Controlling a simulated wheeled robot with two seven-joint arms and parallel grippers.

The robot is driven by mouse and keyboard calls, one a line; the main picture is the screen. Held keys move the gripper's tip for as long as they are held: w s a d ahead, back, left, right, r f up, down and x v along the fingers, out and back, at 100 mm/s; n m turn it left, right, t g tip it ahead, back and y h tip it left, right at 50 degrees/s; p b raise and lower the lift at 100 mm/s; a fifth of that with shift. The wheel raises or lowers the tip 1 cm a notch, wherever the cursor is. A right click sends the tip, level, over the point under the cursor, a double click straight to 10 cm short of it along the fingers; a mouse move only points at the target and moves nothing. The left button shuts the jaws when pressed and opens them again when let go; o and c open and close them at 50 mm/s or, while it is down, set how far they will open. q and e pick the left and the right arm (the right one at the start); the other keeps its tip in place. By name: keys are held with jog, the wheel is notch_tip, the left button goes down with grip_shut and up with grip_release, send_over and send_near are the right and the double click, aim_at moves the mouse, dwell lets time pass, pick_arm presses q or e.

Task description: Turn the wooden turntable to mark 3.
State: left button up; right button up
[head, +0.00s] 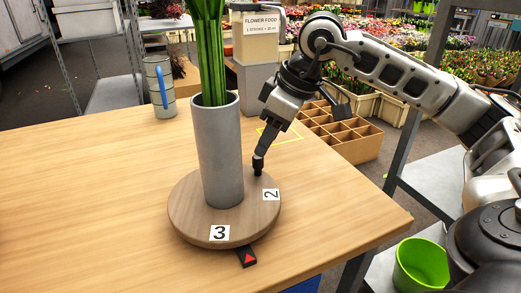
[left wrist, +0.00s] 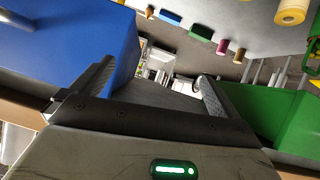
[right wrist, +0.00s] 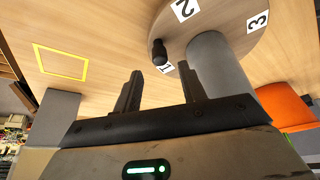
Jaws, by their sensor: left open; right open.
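The round wooden turntable (head: 182,215) lies on the table, with number labels along its edge. Label 3 (head: 219,233) faces the front, left of the fixed red-arrow pointer (head: 248,258); label 2 (head: 271,195) is on the right side. The pointer sits between them, nearer 3. A grey vase (head: 219,150) with green stems stands on the turntable. A black peg (right wrist: 159,52) rises from its edge. My right gripper (right wrist: 161,76) is open, with the peg just ahead, in line with the finger gap. My left gripper (left wrist: 150,80) is open and empty, away from the turntable.
A grey can with a blue handle (head: 160,88) and a flower food dispenser (head: 259,45) stand at the back. A yellow square outline (head: 282,133) marks the table behind the turntable. The table's left side is clear. A green bucket (head: 422,265) is off the right edge.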

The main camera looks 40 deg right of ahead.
pick_arm(q)
jog(key=r, duration=0.1)
jog(key=r+p, duration=0.1)
jog(key=a+r, duration=0.1)
jog(key=shift+s+t, duration=0.3)
jog(key=shift+s, duration=0.1)
pick_arm(e)
jog(key=v, duration=0.9)
jog(key=shift+r, duration=0.35)
jog(key=shift+s+d, duration=0.1)
